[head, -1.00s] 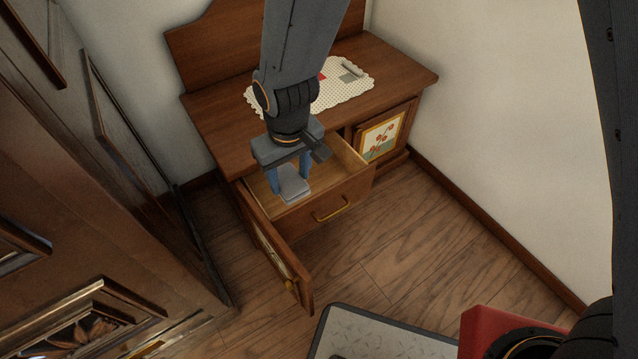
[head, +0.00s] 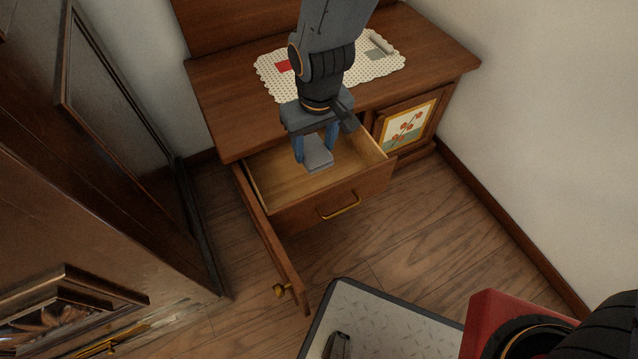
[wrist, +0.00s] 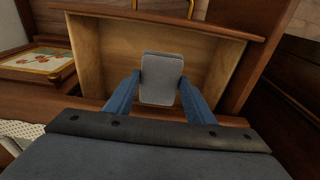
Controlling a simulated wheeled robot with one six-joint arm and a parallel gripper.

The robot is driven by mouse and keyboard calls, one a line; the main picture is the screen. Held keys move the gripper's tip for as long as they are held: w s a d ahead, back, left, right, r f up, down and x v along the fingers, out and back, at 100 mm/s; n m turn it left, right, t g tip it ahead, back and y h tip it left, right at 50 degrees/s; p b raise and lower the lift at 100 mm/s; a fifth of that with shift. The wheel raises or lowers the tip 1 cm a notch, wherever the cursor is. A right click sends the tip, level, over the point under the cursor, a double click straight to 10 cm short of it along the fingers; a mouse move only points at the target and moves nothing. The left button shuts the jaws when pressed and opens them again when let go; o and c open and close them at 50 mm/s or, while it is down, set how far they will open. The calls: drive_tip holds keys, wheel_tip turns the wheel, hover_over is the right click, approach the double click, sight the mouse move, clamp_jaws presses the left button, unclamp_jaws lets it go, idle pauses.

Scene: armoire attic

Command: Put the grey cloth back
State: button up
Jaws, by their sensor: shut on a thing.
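The grey cloth (head: 318,157) is a small folded pad. My gripper (head: 315,150) is shut on it, with a blue finger on each side, and holds it over the open drawer (head: 273,178) of the wooden cabinet. In the wrist view the cloth (wrist: 161,72) sits between the fingertips (wrist: 159,84), with the drawer's bare floor (wrist: 207,62) behind it. I cannot tell whether the cloth touches the drawer floor. No other thing shows in the visible part of the drawer.
A dotted white mat (head: 345,74) with red and grey patches lies on the cabinet top (head: 232,95). A cabinet door (head: 268,237) stands open left of the drawer. A painted door (head: 405,128) is at the right. A dark armoire (head: 70,190) stands at the left.

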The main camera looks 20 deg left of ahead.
sight(318, 147)
drive_tip(key=f+b, duration=0.1)
drive_tip(key=f, duration=0.1)
drive_tip(key=w+f+b, duration=0.1)
drive_tip(key=f+b, duration=0.1)
drive_tip(key=shift+w, duration=0.2)
wheel_tip(318, 147, down, 10)
drive_tip(key=b, duration=0.4)
drive_tip(key=shift+b, duration=0.4)
drive_tip(key=shift+f, duration=0.1)
drive_tip(key=o, duration=1.1)
